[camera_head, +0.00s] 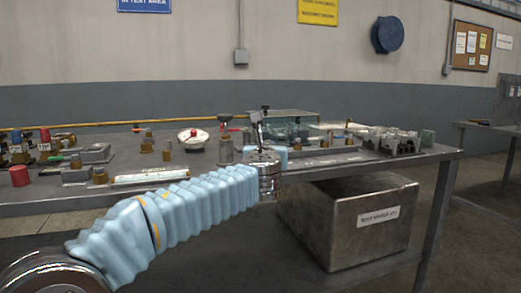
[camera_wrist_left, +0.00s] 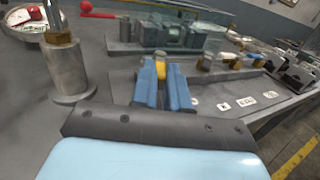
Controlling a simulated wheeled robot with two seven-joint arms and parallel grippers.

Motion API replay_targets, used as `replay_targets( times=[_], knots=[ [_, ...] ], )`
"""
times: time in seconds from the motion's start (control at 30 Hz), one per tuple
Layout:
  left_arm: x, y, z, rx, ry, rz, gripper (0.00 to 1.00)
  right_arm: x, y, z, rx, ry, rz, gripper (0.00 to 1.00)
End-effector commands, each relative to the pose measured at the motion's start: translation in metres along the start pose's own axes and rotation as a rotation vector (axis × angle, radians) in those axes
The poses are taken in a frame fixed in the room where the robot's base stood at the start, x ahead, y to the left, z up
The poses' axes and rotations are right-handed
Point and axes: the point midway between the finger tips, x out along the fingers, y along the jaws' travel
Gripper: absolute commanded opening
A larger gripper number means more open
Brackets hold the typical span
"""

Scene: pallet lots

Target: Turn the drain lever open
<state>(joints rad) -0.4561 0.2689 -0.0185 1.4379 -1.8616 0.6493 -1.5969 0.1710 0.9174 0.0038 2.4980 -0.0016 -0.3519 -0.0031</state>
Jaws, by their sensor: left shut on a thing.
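In the left wrist view, the blue fingers of my left gripper (camera_wrist_left: 163,82) are closed around a small yellow piece (camera_wrist_left: 160,67), which looks like the drain lever's handle. The fingers hide most of it, so its angle cannot be told. Behind it stands a grey-green fixture with block-like parts (camera_wrist_left: 180,35). In the head view, my left arm reaches from the lower left to the bench, and its wrist hides the fingertips and the lever. My right gripper is not in view.
A metal post (camera_wrist_left: 63,70) stands close left of my gripper. Valves and fittings crowd the bench's left part. A metal box (camera_head: 345,222) sits below the bench's right end.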

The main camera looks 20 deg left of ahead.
Motion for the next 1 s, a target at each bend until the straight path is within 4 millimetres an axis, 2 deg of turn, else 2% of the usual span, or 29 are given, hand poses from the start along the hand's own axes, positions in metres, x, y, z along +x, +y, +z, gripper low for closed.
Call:
replay_targets(
  times=[0.03,0.13,0.5,1.0],
  knots=[
    [0.000,-0.007,0.002,0.002,0.003,0.035,0.00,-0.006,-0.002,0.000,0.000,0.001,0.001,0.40],
    [0.001,-0.013,0.004,0.003,0.002,0.120,0.00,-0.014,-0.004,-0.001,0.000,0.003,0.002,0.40],
    [0.004,-0.024,0.003,0.003,0.002,0.346,0.00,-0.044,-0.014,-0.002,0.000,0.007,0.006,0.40],
    [0.006,-0.026,0.000,0.000,0.001,0.417,0.00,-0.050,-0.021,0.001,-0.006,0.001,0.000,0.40]
  ],
)
